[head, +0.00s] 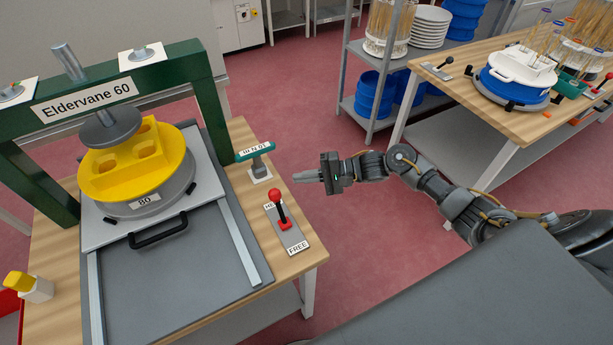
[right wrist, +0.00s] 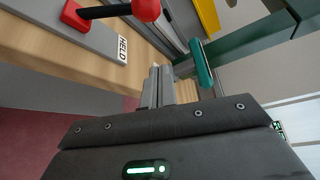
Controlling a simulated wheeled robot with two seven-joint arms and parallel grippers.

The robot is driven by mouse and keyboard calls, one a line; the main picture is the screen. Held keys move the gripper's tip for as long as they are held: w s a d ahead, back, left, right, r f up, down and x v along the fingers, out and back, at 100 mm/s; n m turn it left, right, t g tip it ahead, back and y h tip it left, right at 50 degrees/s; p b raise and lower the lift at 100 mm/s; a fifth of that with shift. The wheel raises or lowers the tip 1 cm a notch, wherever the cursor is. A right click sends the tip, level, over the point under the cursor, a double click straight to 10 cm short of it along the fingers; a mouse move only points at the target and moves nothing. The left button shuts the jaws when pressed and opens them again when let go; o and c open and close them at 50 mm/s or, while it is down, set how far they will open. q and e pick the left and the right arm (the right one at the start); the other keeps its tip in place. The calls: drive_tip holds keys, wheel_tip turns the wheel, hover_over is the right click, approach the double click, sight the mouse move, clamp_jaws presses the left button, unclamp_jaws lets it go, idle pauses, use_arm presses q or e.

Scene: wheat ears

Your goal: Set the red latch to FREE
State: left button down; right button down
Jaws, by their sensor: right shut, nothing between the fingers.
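The red latch (head: 278,205) is a lever with a round red knob on a grey plate (head: 293,238) at the right edge of the left bench. The plate has a HELD label at its far end and a FREE label (head: 298,248) at its near end. The lever leans toward HELD. In the right wrist view the red knob (right wrist: 146,10) is at the top, beside the HELD label (right wrist: 122,47). My right gripper (head: 297,176) is shut and empty, just right of and beyond the latch, apart from it. Its closed fingers (right wrist: 158,88) show in the wrist view. My left gripper is out of view.
A green-handled post (head: 256,155) stands just beyond the latch, close to my right fingertips. The green press frame (head: 85,85) with a yellow mould (head: 110,183) fills the left bench. A second bench (head: 480,110) stands at the right. Red floor lies between.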

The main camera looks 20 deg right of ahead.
sight(279, 206)
drive_tip(key=p+x, duration=0.1)
drive_tip(key=x, duration=0.6)
drive_tip(key=shift+a+r, duration=0.15)
drive_tip(key=s+p, duration=0.1)
drive_tip(key=s+r+p, duration=0.1)
drive_tip(key=s, duration=0.1)
drive_tip(key=shift+s+r, duration=0.1)
drive_tip(key=shift+r, duration=0.1)
drive_tip(key=shift+s, duration=0.3)
drive_tip(key=shift+w, duration=0.1)
drive_tip(key=shift+a, duration=0.1)
